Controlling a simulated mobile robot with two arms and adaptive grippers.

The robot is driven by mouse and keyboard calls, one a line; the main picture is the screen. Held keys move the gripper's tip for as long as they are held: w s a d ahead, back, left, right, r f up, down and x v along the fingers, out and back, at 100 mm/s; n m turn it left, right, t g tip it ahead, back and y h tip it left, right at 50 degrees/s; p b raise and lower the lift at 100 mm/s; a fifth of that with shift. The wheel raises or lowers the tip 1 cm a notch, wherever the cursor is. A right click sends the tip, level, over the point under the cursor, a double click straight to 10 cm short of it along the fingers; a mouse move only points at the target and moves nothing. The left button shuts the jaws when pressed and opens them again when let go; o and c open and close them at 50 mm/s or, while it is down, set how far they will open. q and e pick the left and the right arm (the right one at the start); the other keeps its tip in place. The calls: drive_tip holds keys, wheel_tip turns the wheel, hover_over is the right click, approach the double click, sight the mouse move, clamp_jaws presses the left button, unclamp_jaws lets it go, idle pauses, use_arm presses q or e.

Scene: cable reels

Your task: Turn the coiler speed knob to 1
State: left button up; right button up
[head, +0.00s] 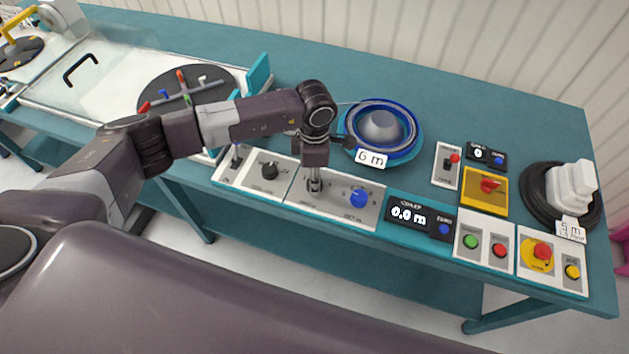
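A light grey panel (337,215) on the front edge of the bench carries a blue knob (359,198) with marks around it. A black knob (269,171) sits on the panel to its left. The panel lettering is too small to tell which knob is the coiler speed knob. My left gripper (314,188) points down at the left part of the panel with the blue knob, between the two knobs. Its fingertips look close together. Whatever lies under them is hidden, and I cannot tell whether they hold anything. My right gripper is not in view.
A blue cable coil (382,128) with a "6 m" tag (370,159) lies behind the panel. A display (408,214) reads 0.0 m. Green (471,241) and red (499,250) buttons and an emergency stop (542,251) are further right. A black coil (537,192) lies at the far right.

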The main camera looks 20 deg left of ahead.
use_arm(q)
drive_tip(key=n+b, duration=0.2)
drive_tip(key=n, duration=0.2)
drive_tip(key=shift+f+n, duration=0.1)
drive_tip(key=shift+n, duration=0.2)
drive_tip(key=shift+n+b, duration=0.95)
drive_tip(key=shift+n, duration=0.55)
drive_tip(key=o, duration=1.1)
wheel_tip(320, 180, up, 12)
drive_tip(key=shift+r, duration=0.15)
